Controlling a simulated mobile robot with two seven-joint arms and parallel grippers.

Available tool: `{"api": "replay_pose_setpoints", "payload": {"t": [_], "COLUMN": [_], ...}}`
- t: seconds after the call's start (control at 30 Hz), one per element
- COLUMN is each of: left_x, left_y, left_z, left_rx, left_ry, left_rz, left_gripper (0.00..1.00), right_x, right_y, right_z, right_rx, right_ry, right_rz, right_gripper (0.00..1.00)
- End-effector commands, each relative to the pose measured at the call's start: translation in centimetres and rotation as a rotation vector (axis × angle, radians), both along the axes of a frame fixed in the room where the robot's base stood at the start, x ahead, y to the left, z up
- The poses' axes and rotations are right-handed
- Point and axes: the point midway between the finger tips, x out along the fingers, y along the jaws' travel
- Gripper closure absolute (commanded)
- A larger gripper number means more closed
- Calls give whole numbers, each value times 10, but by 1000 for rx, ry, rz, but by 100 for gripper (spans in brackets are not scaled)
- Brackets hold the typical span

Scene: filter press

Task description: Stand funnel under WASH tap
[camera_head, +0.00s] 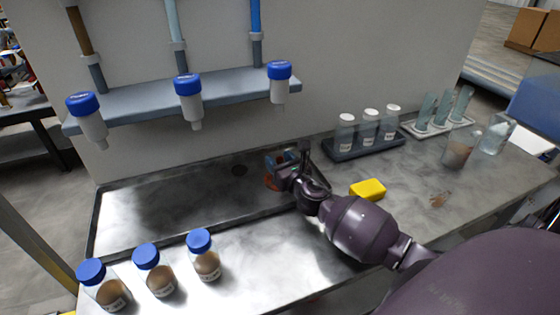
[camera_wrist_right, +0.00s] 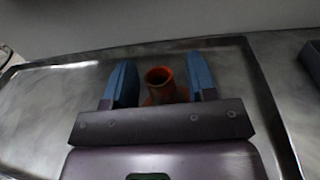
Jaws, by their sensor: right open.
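The orange funnel (camera_head: 270,184) is in the sunken metal tray, near its right end and mostly hidden by my right gripper (camera_head: 285,161). In the right wrist view the funnel (camera_wrist_right: 160,82) shows a round opening at its top; its lower part is hidden. My right gripper (camera_wrist_right: 161,76) is open, with one blue finger on each side of the funnel; I cannot tell whether they touch it. Three blue-capped white taps, left (camera_head: 87,120), middle (camera_head: 188,100) and right (camera_head: 280,84), hang from the wall shelf. Their labels are too small to read. My left gripper is not in view.
The tray (camera_head: 150,209) has free room to the left, with a drain (camera_head: 239,169). Several blue-capped jars (camera_head: 206,259) stand at the front left. A yellow sponge (camera_head: 368,190), a rack of white-capped bottles (camera_head: 372,148) and a glass beaker (camera_head: 459,151) are to the right.

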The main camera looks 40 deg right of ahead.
Motion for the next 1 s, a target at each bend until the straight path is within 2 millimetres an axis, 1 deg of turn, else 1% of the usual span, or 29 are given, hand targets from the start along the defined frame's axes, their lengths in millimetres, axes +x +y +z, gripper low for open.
{"api": "replay_pose_setpoints", "payload": {"t": [0.17, 0.4, 0.6, 0.8, 1.0], "left_x": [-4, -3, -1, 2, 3], "left_y": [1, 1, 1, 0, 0], "left_z": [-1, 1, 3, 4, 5], "left_rx": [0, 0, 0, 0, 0], "left_ry": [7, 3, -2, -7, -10], "left_rz": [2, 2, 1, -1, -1], "left_gripper": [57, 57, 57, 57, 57], "right_x": [-19, -62, -94, -114, -119], "right_y": [2, 6, 9, 11, 12], "right_z": [1, 1, 1, 1, 2], "right_rx": [-1, 0, -1, 0, -1], "right_ry": [0, 1, 0, 0, -1], "right_rz": [0, 0, -1, -1, 0], "right_gripper": [48, 48, 48, 48, 48]}}
